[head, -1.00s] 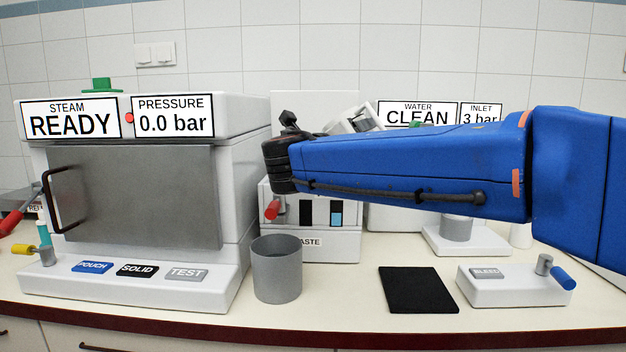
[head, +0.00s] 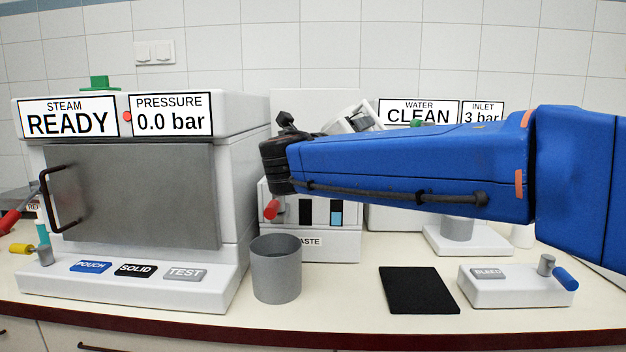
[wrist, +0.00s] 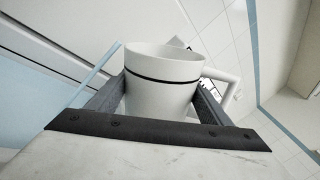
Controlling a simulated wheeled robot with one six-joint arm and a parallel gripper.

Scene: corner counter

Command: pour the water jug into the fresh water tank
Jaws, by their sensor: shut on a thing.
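The water jug (wrist: 163,68) is white with a black band and a handle on its right side in the wrist view. My gripper (wrist: 158,98) is shut on it, one dark finger on each side. The jug's contents are not visible. In the head view my blue arm hides most of the gripper; a tilted white and grey shape (head: 352,118) shows above the arm, but I cannot tell how much of it is jug. Below it stands the white tank unit (head: 349,244), with a dark window and a part-blue window.
A steam sterilizer (head: 130,190) with a shut door stands at left. A grey cup (head: 276,270) stands in front of the tank unit. A black mat (head: 419,290) and a white "BLEED" block (head: 515,287) lie at right. A red-handled valve (head: 272,208) sticks out near my wrist.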

